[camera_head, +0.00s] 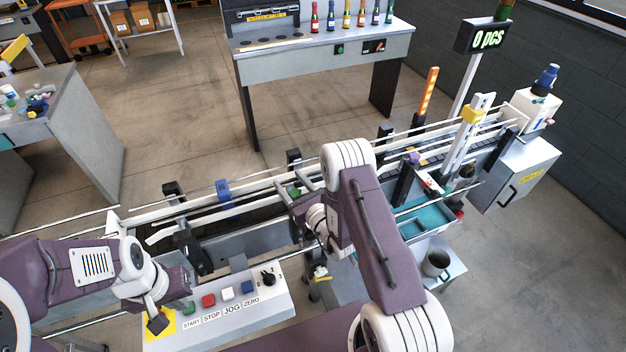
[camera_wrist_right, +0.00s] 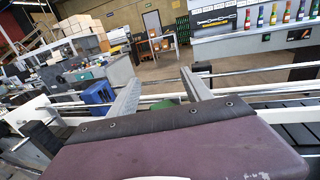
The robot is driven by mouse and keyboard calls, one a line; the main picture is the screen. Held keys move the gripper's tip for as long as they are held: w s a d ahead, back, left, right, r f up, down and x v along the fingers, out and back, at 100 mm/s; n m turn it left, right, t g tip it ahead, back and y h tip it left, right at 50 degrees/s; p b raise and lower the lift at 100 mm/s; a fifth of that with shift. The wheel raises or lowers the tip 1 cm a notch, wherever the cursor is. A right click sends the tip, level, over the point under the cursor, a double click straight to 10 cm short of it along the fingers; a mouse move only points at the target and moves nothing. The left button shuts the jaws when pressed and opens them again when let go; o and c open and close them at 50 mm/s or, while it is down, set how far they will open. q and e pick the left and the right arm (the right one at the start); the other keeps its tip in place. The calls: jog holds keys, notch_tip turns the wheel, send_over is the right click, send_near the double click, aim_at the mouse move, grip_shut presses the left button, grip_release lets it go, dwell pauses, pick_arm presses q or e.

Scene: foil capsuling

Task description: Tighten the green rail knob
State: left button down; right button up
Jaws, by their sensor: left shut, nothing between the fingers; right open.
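The green rail knob (camera_head: 294,191) is on the conveyor's guide rail, mostly hidden by my right gripper in the head view. In the right wrist view the green knob (camera_wrist_right: 165,104) shows low between the two fingers, partly covered by the gripper body. My right gripper (camera_head: 295,180) is open at the rail, with its fingers apart; they also show in the right wrist view (camera_wrist_right: 157,80). Contact with the knob cannot be told. My left gripper (camera_head: 157,322) is shut and empty, low over the yellow area at the control panel's left end.
A blue clamp (camera_head: 224,190) sits on the rails left of the knob. The control panel (camera_head: 262,310) with several buttons lies in front of the conveyor. A teal tray (camera_head: 432,217) and a dark mug (camera_head: 436,263) are to the right. A bench with bottles (camera_head: 330,44) stands behind.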

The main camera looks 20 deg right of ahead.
notch_tip(320, 180, up, 2)
jog(key=s+d+r+p, duration=0.3)
jog(key=s+d+r, duration=0.4)
jog(key=s+d, duration=0.1)
jog(key=shift+s, duration=0.3)
